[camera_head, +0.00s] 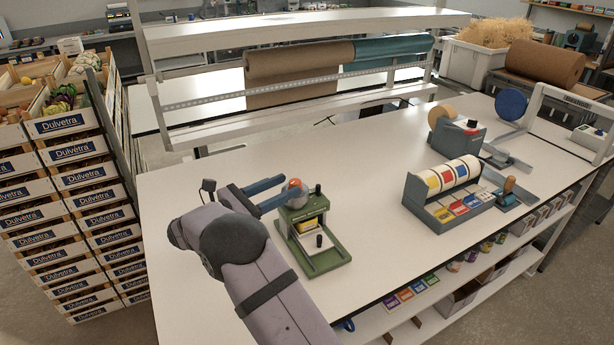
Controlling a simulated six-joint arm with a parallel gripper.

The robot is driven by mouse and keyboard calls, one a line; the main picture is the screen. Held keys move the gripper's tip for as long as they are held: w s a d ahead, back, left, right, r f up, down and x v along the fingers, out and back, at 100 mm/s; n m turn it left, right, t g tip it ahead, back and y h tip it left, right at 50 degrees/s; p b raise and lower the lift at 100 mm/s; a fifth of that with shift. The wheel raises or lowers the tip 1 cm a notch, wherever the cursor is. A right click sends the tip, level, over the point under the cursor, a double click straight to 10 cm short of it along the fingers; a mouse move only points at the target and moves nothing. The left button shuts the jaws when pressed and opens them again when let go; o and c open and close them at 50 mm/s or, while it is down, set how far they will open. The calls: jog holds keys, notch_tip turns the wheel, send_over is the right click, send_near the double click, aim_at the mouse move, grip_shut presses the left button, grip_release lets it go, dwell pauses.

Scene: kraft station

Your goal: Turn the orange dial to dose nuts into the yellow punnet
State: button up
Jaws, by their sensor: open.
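A small green dosing stand (325,260) stands on the white worktable. The orange dial (295,184) is at the upper left of the stand. A yellow item, seemingly the yellow punnet (312,228), sits inside the stand's frame, partly hidden by it. My gripper (286,189) reaches in from the left with its two blue fingers apart. The fingertips are at the dial, one on the far side and one on the near side. I cannot tell whether they touch it. No nuts can be made out.
A label dispenser (445,195) with coloured rolls and a grey tape machine (458,138) stand to the right on the table. Stacked Dulvetra crates (75,180) stand to the left. A shelf frame with brown paper roll (300,70) is behind. The table between stand and dispenser is clear.

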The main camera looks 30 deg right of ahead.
aim_at(300, 181)
jog(key=shift+d+f, duration=0.1)
jog(key=shift+d, duration=0.25)
jog(key=d+p, duration=0.1)
jog(key=d, duration=0.1)
jog(key=d+p, duration=0.1)
jog(key=d, duration=0.1)
jog(key=w+d+p, duration=0.1)
jog(key=shift+d, duration=1.05)
jog(key=c, duration=1)
jog(key=shift+c, duration=0.2)
